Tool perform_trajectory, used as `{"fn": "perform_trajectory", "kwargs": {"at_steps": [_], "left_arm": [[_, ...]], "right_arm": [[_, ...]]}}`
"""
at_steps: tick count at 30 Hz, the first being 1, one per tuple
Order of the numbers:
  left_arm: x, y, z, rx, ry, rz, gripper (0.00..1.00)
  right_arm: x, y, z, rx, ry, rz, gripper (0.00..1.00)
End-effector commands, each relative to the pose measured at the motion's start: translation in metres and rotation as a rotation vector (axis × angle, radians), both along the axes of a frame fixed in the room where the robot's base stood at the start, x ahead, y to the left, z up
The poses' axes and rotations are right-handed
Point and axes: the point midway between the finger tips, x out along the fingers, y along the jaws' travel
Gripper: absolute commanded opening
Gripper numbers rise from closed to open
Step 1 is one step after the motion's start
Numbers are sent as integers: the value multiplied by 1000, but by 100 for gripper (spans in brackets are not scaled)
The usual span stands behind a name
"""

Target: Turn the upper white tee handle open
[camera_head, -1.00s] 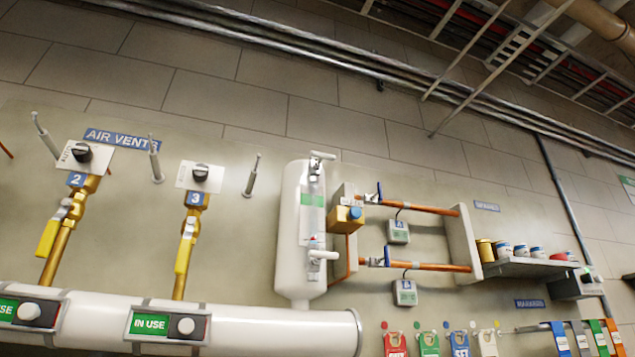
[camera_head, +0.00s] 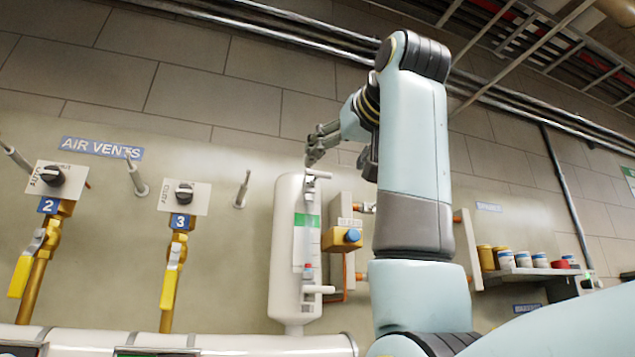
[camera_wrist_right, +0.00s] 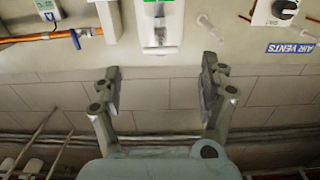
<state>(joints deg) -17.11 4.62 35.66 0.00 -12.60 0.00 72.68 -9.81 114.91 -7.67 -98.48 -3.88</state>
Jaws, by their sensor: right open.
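The upper white tee handle (camera_head: 318,174) is at the top of a white upright vessel (camera_head: 284,245) with a sight gauge. A lower white tee handle (camera_head: 318,289) is near the vessel's bottom. My right gripper (camera_head: 313,155) is just above the upper handle in the head view, partly overlapping its surroundings. In the right wrist view, which looks inverted, my right gripper (camera_wrist_right: 159,80) is open with nothing between its fingers. The upper white tee handle (camera_wrist_right: 160,50) shows beyond the fingertips, between them. I cannot tell any contact. My left gripper is not in view.
My right arm hides part of the copper pipes. Yellow-handled air vent valves (camera_head: 173,262) are at left, with metal pegs beside them. A shelf with jars (camera_head: 525,272) is at right.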

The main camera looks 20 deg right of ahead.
Motion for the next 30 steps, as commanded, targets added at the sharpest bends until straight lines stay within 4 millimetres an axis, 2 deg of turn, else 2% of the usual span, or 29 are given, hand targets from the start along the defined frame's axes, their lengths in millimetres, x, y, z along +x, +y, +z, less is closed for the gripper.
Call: {"fn": "perform_trajectory", "kwargs": {"at_steps": [2, 5, 15, 18, 24, 30], "left_arm": [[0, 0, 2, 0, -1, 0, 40], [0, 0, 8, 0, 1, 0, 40], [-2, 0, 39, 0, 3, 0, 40], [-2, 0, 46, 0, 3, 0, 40], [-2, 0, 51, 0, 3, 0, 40], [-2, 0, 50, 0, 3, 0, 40]], "right_arm": [[-3, 2, 13, 0, -16, 2, 77], [6, 2, 17, 0, -17, 2, 77], [72, 4, 17, -1, -15, 2, 77], [86, 5, 17, -1, -17, 2, 77], [101, 5, 15, 0, -19, 2, 77], [102, 5, 14, 0, -19, 2, 77]]}}
